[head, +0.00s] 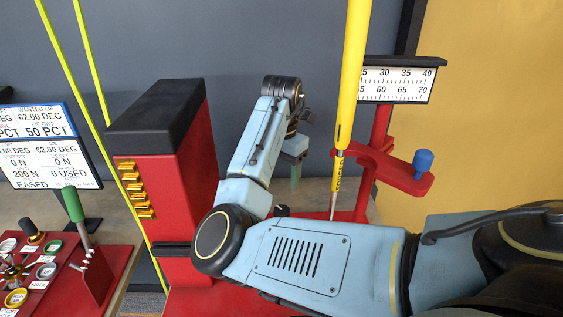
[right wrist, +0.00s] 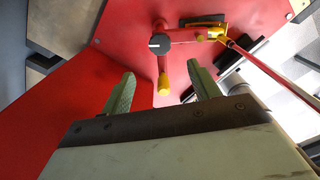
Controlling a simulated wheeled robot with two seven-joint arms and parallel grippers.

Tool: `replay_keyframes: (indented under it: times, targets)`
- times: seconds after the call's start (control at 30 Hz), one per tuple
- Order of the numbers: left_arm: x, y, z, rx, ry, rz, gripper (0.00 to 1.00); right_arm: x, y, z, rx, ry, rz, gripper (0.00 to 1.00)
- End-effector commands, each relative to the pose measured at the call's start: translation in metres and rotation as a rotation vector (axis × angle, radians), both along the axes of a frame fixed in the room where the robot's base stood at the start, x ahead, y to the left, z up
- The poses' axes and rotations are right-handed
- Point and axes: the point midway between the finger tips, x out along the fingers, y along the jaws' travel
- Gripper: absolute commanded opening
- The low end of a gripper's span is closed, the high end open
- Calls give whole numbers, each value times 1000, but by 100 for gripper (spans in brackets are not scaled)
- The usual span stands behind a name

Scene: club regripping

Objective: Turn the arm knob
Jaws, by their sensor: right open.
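My right gripper (head: 296,170) hangs past the bend of my blue arm in the middle of the head view. In the right wrist view its green fingers (right wrist: 162,72) are apart with nothing gripped. A black round knob with a white mark (right wrist: 159,44) sits on the red machine ahead of the fingers. A yellow-tipped lever (right wrist: 165,77) extends from beside it toward the gap between the fingers; I cannot tell whether it is between them. A blue knob (head: 423,160) stands on a red arm (head: 400,178) at the right. I cannot tell which one is the arm knob. My left gripper is out of view.
A long yellow club shaft (head: 350,80) stands upright before a ruler scale (head: 398,82). A red post with a black top (head: 160,120) rises left of my arm. A panel with a green-handled lever (head: 75,205) and display screens (head: 45,150) are at far left.

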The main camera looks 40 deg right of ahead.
Motion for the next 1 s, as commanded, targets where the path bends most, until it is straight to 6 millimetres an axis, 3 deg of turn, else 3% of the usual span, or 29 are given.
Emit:
replay_keyframes:
  times: [0.1, 0.3, 0.87, 1.0]
  targets:
    - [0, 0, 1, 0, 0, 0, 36, 1, 0, 15, 1, -3, -1, 61]
    - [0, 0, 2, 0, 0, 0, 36, 0, 0, 24, -1, 0, 0, 61]
    - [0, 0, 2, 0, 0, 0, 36, 0, 0, 23, -1, 0, 0, 61]
    - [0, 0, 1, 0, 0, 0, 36, 0, -1, 15, -1, 2, -1, 61]
